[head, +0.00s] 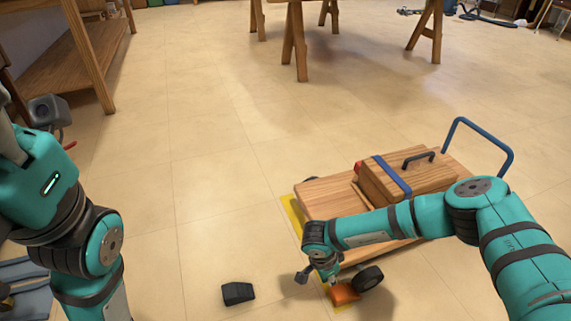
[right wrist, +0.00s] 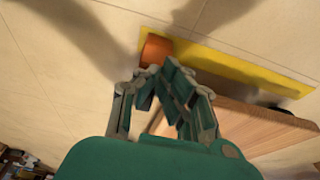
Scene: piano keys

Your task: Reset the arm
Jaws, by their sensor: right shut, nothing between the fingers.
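My right arm reaches in from the right of the head view, and its gripper (head: 329,271) points down in front of the wooden cart. It is shut and empty, just above and behind an orange wedge (head: 344,294) on the floor by the cart's wheel. In the right wrist view the gripper (right wrist: 160,82) shows with the orange wedge (right wrist: 156,49) just past its fingertips; I cannot tell whether they touch. My left arm (head: 84,232) is folded at the left edge of the head view, and its gripper fingers do not show.
The wooden cart (head: 325,200) has a blue handle (head: 483,130) and carries a strapped wooden box (head: 400,183). A yellow floor marking (head: 292,213) runs along it. A black wedge (head: 238,293) lies on the floor. A workbench (head: 75,60) stands at the left. Open floor lies between.

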